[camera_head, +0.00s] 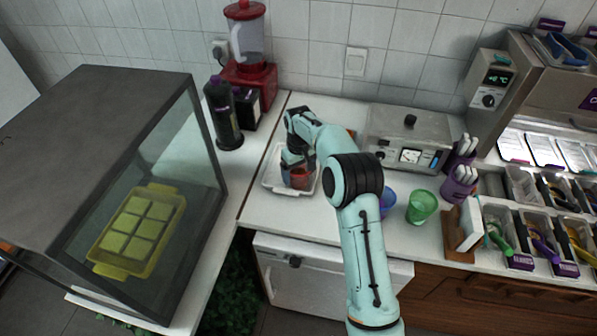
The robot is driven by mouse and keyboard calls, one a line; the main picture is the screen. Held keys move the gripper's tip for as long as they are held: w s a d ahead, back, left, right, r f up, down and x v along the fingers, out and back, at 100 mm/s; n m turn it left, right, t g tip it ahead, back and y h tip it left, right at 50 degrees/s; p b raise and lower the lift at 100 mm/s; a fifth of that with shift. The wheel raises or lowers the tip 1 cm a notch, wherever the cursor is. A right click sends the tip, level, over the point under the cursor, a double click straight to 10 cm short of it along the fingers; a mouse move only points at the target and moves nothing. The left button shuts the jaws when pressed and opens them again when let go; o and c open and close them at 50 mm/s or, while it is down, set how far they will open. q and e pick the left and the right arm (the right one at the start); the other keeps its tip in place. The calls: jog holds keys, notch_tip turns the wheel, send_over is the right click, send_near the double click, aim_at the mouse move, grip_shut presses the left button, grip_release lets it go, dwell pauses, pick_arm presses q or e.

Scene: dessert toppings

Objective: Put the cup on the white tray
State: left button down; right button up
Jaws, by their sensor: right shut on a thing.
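My right gripper (298,166) is shut on a small red cup (299,178). The cup is at the right part of the white tray (275,184), partly hidden by the gripper. I cannot tell whether the cup touches the tray. The tray lies on the white counter, left of my right arm. My left gripper is not in view.
A green cup (421,207) and a blue cup (387,202), partly behind my arm, stand right. A dark bottle (223,112) and a red blender (247,55) stand behind left. A grey machine (408,138) stands behind. A glass case (150,190) fills the left.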

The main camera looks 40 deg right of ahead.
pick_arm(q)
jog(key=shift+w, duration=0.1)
pick_arm(e)
jog(key=shift+w+f, duration=0.1)
jog(key=o, duration=0.9)
jog(key=shift+c, duration=0.2)
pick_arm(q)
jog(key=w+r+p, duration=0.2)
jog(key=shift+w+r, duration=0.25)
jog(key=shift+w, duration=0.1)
pick_arm(e)
notch_tip(320, 180, up, 12)
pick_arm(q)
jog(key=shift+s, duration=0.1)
